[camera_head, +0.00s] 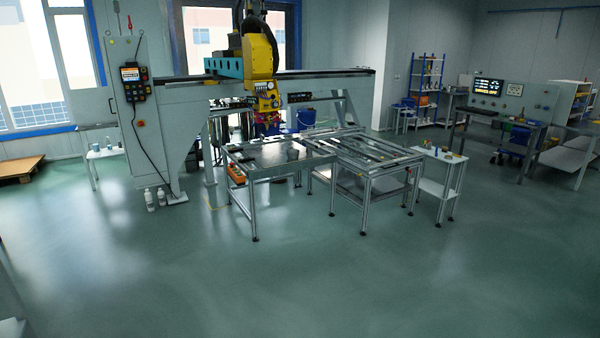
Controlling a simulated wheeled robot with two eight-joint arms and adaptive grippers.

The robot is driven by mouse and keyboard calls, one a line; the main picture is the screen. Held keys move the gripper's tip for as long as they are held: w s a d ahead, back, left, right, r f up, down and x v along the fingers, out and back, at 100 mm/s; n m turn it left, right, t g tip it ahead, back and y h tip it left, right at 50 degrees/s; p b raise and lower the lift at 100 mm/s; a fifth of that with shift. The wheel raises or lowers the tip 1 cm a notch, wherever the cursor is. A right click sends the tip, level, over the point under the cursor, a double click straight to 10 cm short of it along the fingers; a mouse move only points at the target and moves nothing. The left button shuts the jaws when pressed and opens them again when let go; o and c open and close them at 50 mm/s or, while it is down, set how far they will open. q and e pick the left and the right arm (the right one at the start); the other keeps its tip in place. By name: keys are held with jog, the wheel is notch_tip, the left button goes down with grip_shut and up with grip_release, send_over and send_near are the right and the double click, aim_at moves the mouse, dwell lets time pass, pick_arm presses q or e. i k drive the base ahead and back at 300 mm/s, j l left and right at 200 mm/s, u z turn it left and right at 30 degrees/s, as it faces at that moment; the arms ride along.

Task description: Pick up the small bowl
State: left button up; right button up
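A small dark grey object (292,154), possibly the small bowl, sits on the metal-topped table (262,158) in front of the gantry machine. It is too small in the picture for me to tell its shape. Neither of my grippers is in view.
A gantry machine (187,110) with a yellow head (260,57) spans behind the table. A roller frame table (375,160) adjoins it, with a white side table (441,158) at right. White bottles (149,200) stand on the floor by the machine. The green floor (330,285) in front is clear.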

aim_at(291, 154)
jog(key=i, duration=3.15)
jog(key=i+z, duration=0.1)
jog(key=i, duration=1.5)
jog(key=i+j, duration=0.2)
jog(key=i, duration=1.35)
